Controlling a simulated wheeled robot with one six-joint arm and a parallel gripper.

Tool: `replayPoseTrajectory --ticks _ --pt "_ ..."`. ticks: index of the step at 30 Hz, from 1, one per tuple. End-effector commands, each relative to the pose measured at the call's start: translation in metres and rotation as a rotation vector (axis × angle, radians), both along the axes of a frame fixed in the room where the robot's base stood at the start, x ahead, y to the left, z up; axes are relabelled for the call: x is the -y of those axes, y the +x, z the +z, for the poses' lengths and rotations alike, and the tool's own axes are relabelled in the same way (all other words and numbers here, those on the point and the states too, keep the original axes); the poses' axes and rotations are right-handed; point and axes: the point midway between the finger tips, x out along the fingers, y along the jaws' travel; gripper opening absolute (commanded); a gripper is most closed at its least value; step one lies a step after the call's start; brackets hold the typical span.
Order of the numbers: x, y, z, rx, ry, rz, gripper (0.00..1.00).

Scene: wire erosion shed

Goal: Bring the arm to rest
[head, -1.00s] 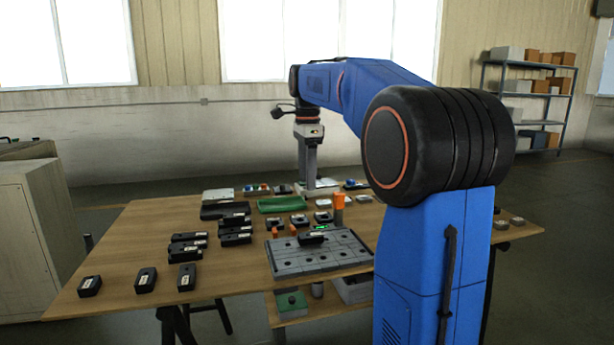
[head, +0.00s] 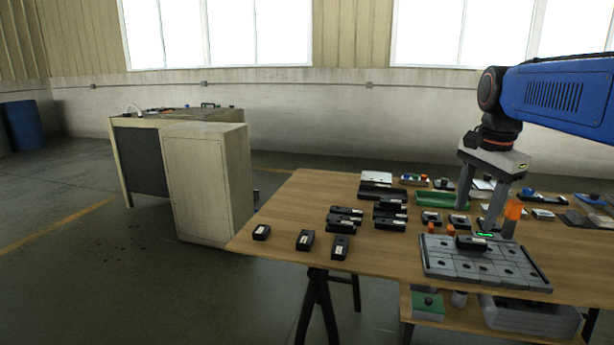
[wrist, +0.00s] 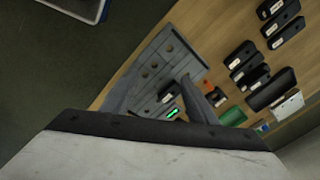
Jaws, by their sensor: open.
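My blue arm reaches in from the right of the head view, with my gripper (head: 478,214) pointing down above the wooden table (head: 285,225). Its two fingers are apart and I see nothing held between them. Behind the fingers is a green tray (head: 431,199). The grey fixture plate (head: 465,268) lies in front of the gripper, with one black block (head: 471,243) on it beside a small green light. In the wrist view the fixture plate (wrist: 150,75) shows beyond the gripper body, which hides the lower part of the picture.
Several black blocks (head: 340,247) lie on the table's left half. An orange post (head: 512,212) stands right of the gripper. A beige cabinet (head: 208,185) stands left of the table, with a blue barrel (head: 24,125) farther off. A lower shelf holds a green box (head: 428,306).

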Motion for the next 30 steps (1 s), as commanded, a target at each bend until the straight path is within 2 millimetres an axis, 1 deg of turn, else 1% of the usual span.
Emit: replayPoseTrajectory --ticks 1,8,12,14,18,21,24,27,30 --pt "-0.009 -0.016 -0.007 0.015 -0.011 0.070 0.53" --pt "-0.037 -0.074 -0.047 0.080 -0.076 0.400 0.53" --pt "-0.052 -0.110 -0.077 0.118 -0.124 0.600 0.53" --pt "-0.058 -0.125 -0.091 0.135 -0.146 0.685 0.53" --pt "-0.068 -0.158 -0.125 0.172 -0.203 0.880 0.53" --pt "-0.074 -0.179 -0.149 0.193 -0.243 1.004 0.53" --pt "-0.078 -0.194 -0.169 0.209 -0.277 1.102 0.53" --pt "-0.080 -0.203 -0.182 0.220 -0.300 1.165 0.53" --pt "-0.081 -0.207 -0.188 0.226 -0.313 1.198 0.53"
